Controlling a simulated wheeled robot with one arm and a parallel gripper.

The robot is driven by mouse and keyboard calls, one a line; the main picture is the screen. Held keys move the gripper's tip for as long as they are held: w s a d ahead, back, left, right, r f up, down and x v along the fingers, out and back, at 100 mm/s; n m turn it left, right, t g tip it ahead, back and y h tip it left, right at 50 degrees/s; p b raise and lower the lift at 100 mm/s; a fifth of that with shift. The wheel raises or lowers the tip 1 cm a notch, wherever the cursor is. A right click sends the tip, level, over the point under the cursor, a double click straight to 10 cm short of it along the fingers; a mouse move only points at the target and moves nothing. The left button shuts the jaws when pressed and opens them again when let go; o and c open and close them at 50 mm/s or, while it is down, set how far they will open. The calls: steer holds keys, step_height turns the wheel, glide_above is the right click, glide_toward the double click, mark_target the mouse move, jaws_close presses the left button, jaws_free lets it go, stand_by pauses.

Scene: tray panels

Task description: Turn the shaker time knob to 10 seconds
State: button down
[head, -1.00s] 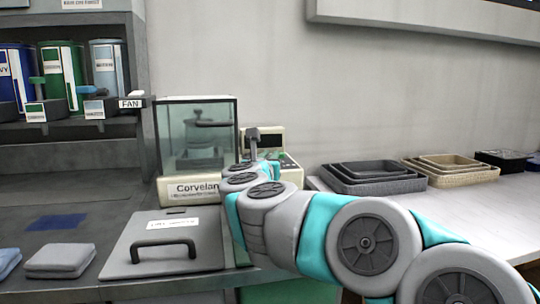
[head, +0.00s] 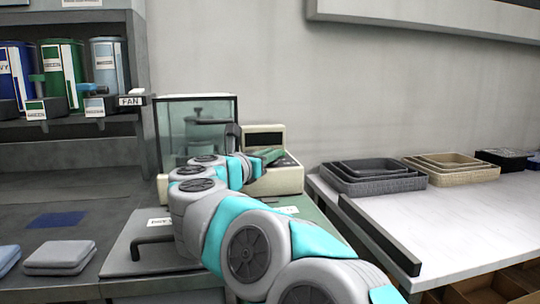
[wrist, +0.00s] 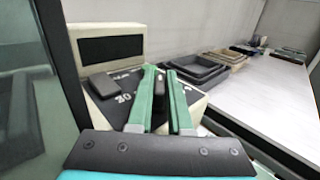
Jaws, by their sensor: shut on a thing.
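The shaker's cream control console (head: 283,180) with its dark display (head: 264,139) stands beside the glass-walled chamber (head: 195,128). In the wrist view the console's display (wrist: 113,49) is blank. The knob's pointer and the other marks are largely hidden by the fingers. In the head view my gripper (head: 268,156) is at the console and the knob is hidden.
The glass chamber wall (wrist: 35,90) stands close at left in the wrist view. Nested grey trays (head: 372,178) and beige trays (head: 450,168) sit on the white table at right. A lid with a black handle (head: 150,242) lies on the counter under my arm.

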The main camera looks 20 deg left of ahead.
steer(key=shift+r, duration=0.25)
steer(key=c, duration=0.8)
jaws_free()
steer(key=shift+f, duration=0.15)
steer(key=shift+c, duration=0.2)
steer(key=shift+b+v, duration=0.85)
steer(key=shift+v, duration=3.05)
